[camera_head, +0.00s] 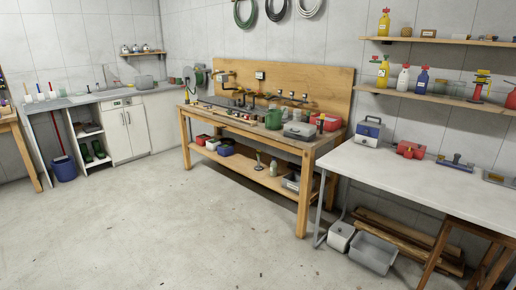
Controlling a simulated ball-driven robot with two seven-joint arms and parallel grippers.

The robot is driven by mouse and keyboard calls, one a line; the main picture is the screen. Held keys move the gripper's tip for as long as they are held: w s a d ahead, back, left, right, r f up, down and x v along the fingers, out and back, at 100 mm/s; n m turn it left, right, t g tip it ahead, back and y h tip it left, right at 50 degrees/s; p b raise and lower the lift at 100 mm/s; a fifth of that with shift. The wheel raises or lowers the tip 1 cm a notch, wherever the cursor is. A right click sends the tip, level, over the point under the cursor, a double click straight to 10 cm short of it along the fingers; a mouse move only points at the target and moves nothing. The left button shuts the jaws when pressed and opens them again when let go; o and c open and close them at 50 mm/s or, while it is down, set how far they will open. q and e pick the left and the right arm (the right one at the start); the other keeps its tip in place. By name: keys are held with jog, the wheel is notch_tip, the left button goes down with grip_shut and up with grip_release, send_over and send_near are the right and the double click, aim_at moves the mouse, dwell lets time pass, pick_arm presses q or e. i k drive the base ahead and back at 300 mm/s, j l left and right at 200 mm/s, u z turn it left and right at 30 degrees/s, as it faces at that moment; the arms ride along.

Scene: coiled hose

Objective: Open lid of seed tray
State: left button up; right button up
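I cannot tell for certain which thing is the seed tray. A low grey box with what looks like a closed lid (299,131) sits on the right part of the wooden workbench (262,141). Another grey box (143,82) stands on the counter at the back left, too small to make out. Neither of my grippers is in view, and nothing is being touched.
A green can (273,120) and red toolbox (327,122) stand near the grey box on the bench. A white table (420,180) is at the right, with a blue-and-white cooler (369,131). A blue bucket (64,168) stands left. The concrete floor (170,225) ahead is clear.

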aim_at(292, 124)
jog(key=i+z, duration=0.15)
jog(key=i, duration=0.65)
jog(key=i+j+z, duration=0.1)
jog(key=i+j, duration=0.15)
jog(key=i, duration=0.5)
